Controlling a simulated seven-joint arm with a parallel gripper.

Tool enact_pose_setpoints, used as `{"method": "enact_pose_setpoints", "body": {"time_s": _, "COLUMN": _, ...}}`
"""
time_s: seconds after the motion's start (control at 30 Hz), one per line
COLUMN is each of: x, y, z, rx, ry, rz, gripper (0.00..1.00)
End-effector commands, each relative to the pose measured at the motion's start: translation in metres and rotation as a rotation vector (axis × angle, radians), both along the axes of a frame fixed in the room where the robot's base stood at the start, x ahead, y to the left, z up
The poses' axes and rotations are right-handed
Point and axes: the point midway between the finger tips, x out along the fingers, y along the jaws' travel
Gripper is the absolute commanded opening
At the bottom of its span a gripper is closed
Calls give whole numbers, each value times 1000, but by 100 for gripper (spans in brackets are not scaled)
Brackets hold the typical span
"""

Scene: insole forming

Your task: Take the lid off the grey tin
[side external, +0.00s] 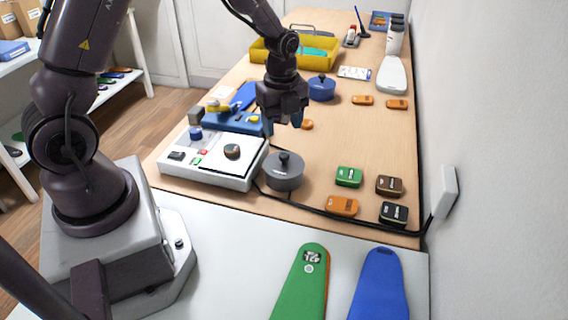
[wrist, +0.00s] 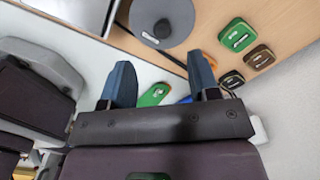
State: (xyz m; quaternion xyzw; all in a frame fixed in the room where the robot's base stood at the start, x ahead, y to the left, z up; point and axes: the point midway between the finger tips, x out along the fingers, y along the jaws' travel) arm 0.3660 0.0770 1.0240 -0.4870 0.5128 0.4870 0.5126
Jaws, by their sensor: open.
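The grey tin (side external: 284,180) stands upright on the wooden table, right of the white machine. Its grey lid (side external: 285,163) is on it, with a dark round knob on top. In the wrist view the lid (wrist: 177,35) shows at the top, partly cut off by the frame edge, with its knob (wrist: 162,28). My gripper (side external: 284,124) points down with its fingers apart and empty. In the side view it appears above and beyond the tin, not touching it. In the wrist view the open fingers (wrist: 162,78) are below the lid in the picture.
A white machine (side external: 214,158) with a round dark part stands left of the tin. Green, orange, brown and black small blocks (side external: 348,177) lie to its right. A blue lidded pot (side external: 321,90) and yellow crate (side external: 330,62) stand farther back. A cable crosses near the front.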

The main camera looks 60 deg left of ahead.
Motion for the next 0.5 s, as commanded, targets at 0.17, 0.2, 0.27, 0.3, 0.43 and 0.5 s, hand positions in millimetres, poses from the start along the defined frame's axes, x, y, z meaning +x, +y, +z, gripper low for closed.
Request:
{"method": "enact_pose_setpoints", "body": {"time_s": 0.17, "x": 0, "y": 0, "z": -24, "rx": -1, "ry": 2, "rz": 0, "gripper": 56}}
{"method": "enact_pose_setpoints", "body": {"time_s": 0.2, "x": 0, "y": 0, "z": -27, "rx": 0, "ry": 1, "rz": 0, "gripper": 56}}
{"method": "enact_pose_setpoints", "body": {"time_s": 0.27, "x": 0, "y": 0, "z": -29, "rx": 0, "ry": 1, "rz": 0, "gripper": 56}}
{"method": "enact_pose_setpoints", "body": {"time_s": 0.3, "x": 0, "y": -1, "z": -32, "rx": 0, "ry": 1, "rz": 0, "gripper": 56}}
{"method": "enact_pose_setpoints", "body": {"time_s": 0.43, "x": 1, "y": -3, "z": -50, "rx": -1, "ry": 5, "rz": 0, "gripper": 56}}
{"method": "enact_pose_setpoints", "body": {"time_s": 0.5, "x": 1, "y": -5, "z": -62, "rx": 0, "ry": 5, "rz": -1, "gripper": 56}}
